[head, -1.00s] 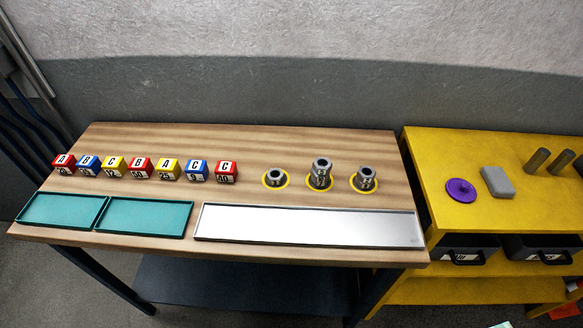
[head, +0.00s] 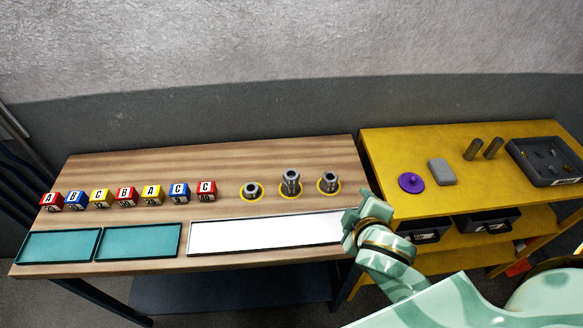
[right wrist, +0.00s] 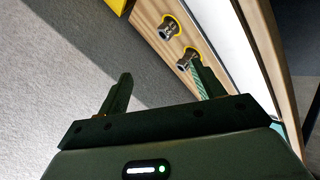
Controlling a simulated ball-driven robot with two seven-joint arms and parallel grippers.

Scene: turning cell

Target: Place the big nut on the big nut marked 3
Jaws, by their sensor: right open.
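Three groups of grey metal nuts stand on yellow rings on the wooden table: a low left one (head: 252,190), a taller middle stack (head: 290,182) and a right one (head: 328,182). Their marks are too small to read. My right gripper (head: 352,218) is at the table's right front corner, right of and nearer than the nuts. In the right wrist view it is open and empty (right wrist: 161,70); two nut groups show beyond it, one near the top (right wrist: 167,28) and one close to the right finger in the picture (right wrist: 187,60). My left gripper is out of view.
A white tray (head: 260,233) lies in front of the nuts, partly behind my right arm. Lettered blocks (head: 126,196) and teal trays (head: 138,241) are at left. The yellow bench (head: 390,160) at right holds a purple disc (head: 411,182), grey block (head: 441,171), cylinders and dark bin (head: 548,160).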

